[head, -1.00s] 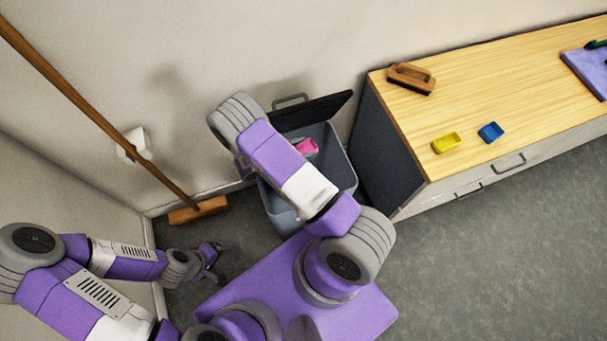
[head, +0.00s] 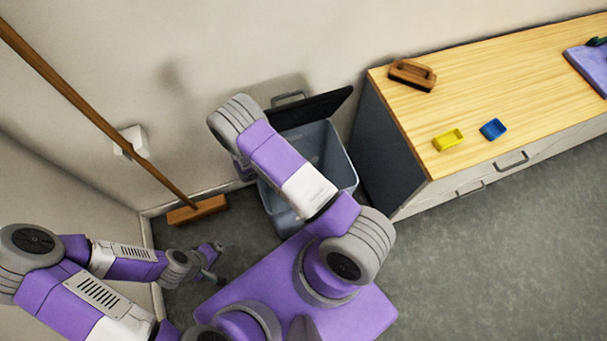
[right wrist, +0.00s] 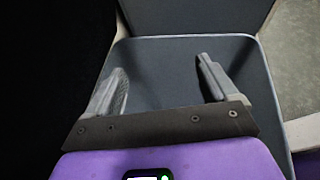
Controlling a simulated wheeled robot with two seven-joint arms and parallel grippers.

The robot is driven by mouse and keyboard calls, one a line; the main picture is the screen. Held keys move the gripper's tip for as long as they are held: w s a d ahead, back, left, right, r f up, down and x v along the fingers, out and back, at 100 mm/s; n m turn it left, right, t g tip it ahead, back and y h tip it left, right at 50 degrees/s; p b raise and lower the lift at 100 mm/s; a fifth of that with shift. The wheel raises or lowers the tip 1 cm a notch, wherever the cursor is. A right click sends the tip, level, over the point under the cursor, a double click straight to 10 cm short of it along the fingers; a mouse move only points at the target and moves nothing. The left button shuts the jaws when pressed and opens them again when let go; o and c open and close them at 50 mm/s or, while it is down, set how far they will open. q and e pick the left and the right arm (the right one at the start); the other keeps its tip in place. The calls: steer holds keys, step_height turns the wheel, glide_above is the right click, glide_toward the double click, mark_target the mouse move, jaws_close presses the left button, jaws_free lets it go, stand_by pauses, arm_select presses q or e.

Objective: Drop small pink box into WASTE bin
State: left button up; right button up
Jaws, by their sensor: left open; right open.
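The small pink box does not show in either view now. The grey bin (head: 346,166) stands on the floor against the wall, with its dark lid (head: 318,108) open. My right forearm crosses over the bin and hides part of it; my right gripper is hidden in the head view. In the right wrist view my right gripper (right wrist: 161,70) is open and empty over the bin (right wrist: 240,42), whose inner walls show behind the fingers. My left gripper (head: 219,262) is open and low, left of the bin, apart from everything.
A wooden-topped cabinet (head: 520,85) stands right of the bin. A broom (head: 198,209) leans at the left wall.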

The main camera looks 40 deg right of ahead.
arm_select(q)
step_height(320, 180, up, 2)
steer(key=shift+p, duration=0.9)
arm_select(e)
steer(key=v, duration=0.7)
steer(key=shift+a, duration=0.2)
steer(key=shift+s, duration=0.1)
steer(key=s+a+f+m+g+y+p, duration=0.25)
steer(key=s+a+y, duration=0.2)
steer(key=s, duration=0.25)
steer(key=s+a+f+m+g+y+p, duration=0.1)
steer(key=s+a+m+g+y, duration=0.2)
steer(key=s+y, duration=0.35)
arm_select(q)
step_height(320, 180, up, 8)
steer(key=p, duration=0.4)
steer(key=shift+f, duration=0.25)
arm_select(e)
steer(key=a+r+m+t+y, duration=0.6)
steer(key=a+r+m+t, duration=0.1)
steer(key=m, duration=0.7)
steer(key=shift+w+a+y, duration=0.25)
steer(key=shift+w+y, duration=0.05)
steer(key=shift+w, duration=0.05)
arm_select(q)
steer(key=shift+c, duration=0.3)
arm_select(e)
steer(key=shift+t, duration=0.25)
steer(key=shift+c, duration=0.3)
